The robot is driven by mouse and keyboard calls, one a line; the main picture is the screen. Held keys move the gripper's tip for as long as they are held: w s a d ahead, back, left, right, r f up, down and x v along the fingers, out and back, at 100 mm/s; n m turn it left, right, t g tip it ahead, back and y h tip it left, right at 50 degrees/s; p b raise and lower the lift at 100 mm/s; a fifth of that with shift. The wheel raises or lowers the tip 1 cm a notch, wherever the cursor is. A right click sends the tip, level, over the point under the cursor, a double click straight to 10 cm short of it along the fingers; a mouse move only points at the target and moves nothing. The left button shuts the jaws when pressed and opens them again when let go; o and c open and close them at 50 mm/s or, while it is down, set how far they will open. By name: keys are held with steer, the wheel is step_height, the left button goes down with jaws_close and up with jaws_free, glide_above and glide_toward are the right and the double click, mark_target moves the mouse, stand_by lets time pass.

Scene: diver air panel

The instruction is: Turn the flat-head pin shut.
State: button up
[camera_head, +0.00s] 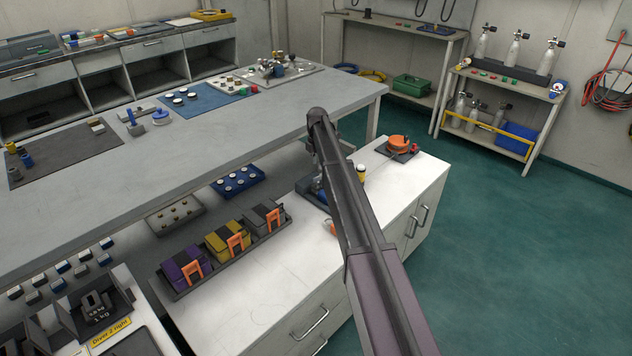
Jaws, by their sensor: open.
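I cannot make out the flat-head pin at this size. A pale panel (303,72) with small knobs and metal fittings lies at the far end of the long grey bench. A blue-based device (306,190) stands on the white counter, largely covered by my arm. My arm rises from the lower right to a dark joint above the counter's back edge.
The white counter (262,290) bears a tray of purple, yellow and grey pouches and, at its far end, an orange round item (398,142) on a dark plate. The grey bench (215,143) overhangs its left side. Green floor is clear to the right.

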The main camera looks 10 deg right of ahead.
mark_target(317, 177)
steer(key=shift+f+b, duration=3)
steer(key=shift+f, duration=0.35)
jaws_close()
steer(key=shift+a, duration=0.3)
steer(key=shift+d, duration=0.25)
